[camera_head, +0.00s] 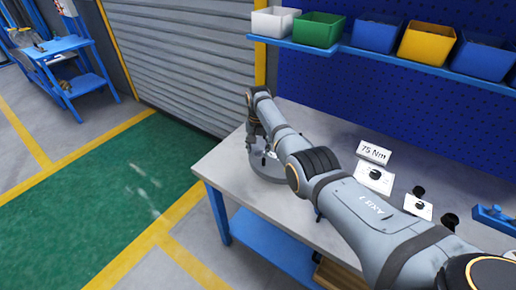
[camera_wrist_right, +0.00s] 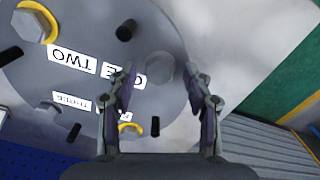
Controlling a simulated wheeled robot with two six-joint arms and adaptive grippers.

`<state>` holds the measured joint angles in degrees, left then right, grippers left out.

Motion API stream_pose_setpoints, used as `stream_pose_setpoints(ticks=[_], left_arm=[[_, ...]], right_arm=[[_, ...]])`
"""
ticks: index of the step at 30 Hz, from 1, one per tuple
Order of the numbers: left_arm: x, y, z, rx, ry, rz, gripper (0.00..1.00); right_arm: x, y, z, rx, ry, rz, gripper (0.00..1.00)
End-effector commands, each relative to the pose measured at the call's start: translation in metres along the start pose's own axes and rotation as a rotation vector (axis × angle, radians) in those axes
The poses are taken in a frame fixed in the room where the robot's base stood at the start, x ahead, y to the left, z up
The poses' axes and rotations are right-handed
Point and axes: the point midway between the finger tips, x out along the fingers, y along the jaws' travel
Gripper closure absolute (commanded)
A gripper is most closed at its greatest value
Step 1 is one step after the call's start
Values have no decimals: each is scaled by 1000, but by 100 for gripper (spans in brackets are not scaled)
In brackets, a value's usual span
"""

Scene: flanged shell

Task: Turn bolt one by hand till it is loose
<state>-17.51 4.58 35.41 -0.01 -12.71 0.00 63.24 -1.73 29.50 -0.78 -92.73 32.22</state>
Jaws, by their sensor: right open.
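My right gripper (camera_head: 257,139) is over the round grey flange (camera_head: 266,172) on the workbench, partly covering it. In the right wrist view my gripper (camera_wrist_right: 163,76) is open, one finger on each side of a grey round bolt head (camera_wrist_right: 160,69). The label next to that head, partly covered by a finger, seems to read ONE (camera_wrist_right: 137,82). I cannot tell whether the fingers touch the head. The flange (camera_wrist_right: 85,25) also carries labels TWO (camera_wrist_right: 72,60) and THREE (camera_wrist_right: 72,101). A yellow-ringed bolt (camera_wrist_right: 35,22) is near TWO. My left gripper is not in view.
Black pegs, one (camera_wrist_right: 126,30) near the bolt head, stand around the flange. A 75 Nm sign (camera_head: 374,152) and cards with black parts (camera_head: 375,178) are on the workbench (camera_head: 225,168). Bins (camera_head: 375,34) line the shelf behind. Bare bench lies left of the flange.

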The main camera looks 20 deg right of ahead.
Motion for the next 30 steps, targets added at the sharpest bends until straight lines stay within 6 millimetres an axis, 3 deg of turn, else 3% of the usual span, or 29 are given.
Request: stream_pose_setpoints(ticks=[2, 12, 23, 30], left_arm=[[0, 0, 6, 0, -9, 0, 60], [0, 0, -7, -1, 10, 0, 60], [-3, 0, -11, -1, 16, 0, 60], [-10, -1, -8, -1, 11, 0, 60]], right_arm=[[0, 0, 0, 0, 0, 0, 53], [0, 0, 0, 0, 0, 0, 99], [-1, 0, 0, -50, -1, 1, 100], [-2, 0, 0, -207, -1, 1, 100]])
